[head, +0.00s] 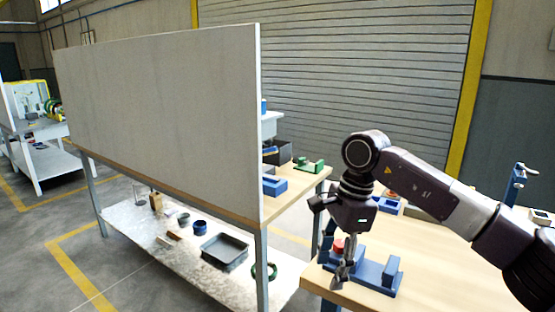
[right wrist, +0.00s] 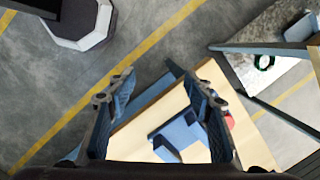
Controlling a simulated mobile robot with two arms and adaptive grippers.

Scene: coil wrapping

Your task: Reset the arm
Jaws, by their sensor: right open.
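My right gripper (head: 343,272) hangs at the front left corner of the wooden table in the head view, in front of a blue fixture (head: 375,275) with a red part (head: 338,246). In the right wrist view the two fingers of my right gripper (right wrist: 160,110) are spread wide with nothing between them. The blue fixture (right wrist: 178,135) and the red part (right wrist: 229,122) lie below and beyond the fingers there, partly hidden by the right finger. My left gripper is not in view.
The wooden table (head: 440,262) extends right. A tall grey panel (head: 160,110) stands on a workbench at left, with a lower shelf (head: 140,222) holding a grey tray (head: 224,250). Yellow lines mark the open floor.

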